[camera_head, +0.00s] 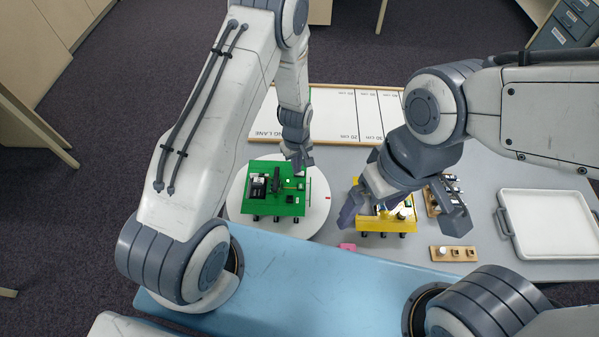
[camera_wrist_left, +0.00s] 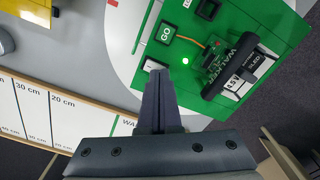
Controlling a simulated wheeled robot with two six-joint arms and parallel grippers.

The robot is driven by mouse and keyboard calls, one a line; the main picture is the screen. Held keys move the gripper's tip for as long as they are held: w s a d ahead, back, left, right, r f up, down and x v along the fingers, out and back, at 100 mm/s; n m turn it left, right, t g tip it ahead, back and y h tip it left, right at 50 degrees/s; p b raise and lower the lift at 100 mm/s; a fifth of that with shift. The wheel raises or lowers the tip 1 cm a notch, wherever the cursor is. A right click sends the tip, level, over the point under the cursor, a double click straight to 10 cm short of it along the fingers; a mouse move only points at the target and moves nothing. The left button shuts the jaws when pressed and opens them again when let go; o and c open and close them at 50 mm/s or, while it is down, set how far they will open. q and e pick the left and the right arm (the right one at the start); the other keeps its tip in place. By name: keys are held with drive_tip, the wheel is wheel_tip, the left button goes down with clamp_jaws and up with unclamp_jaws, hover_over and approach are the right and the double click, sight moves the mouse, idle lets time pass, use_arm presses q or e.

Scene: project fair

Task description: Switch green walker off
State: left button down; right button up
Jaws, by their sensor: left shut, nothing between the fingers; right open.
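The green walker (camera_head: 262,205) stands on a round white turntable-like disc (camera_head: 318,210), left of centre in the head view. In the left wrist view the green walker (camera_wrist_left: 230,22) shows a GO button (camera_wrist_left: 166,33), a lit green light (camera_wrist_left: 185,61), a small black-and-white part (camera_wrist_left: 153,65) at its edge and a black block lettered WALKER (camera_wrist_left: 243,62). My left gripper (camera_head: 299,163) is shut and empty at the walker's far right corner. In the wrist view its fingertips (camera_wrist_left: 159,72) overlap the walker's edge beside the small part; contact cannot be told. My right gripper (camera_head: 402,219) is open above the yellow walker.
The yellow walker (camera_head: 385,226) stands right of the disc. A lane board with centimetre marks (camera_head: 342,115) lies behind. Grey table between tray and holders is clear.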

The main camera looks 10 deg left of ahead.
use_arm(q)
drive_tip(key=shift+f, duration=0.3)
drive_tip(key=shift+r, duration=0.15)
drive_tip(key=shift+r+p, duration=2.4)
drive_tip(key=shift+r, duration=1.05)
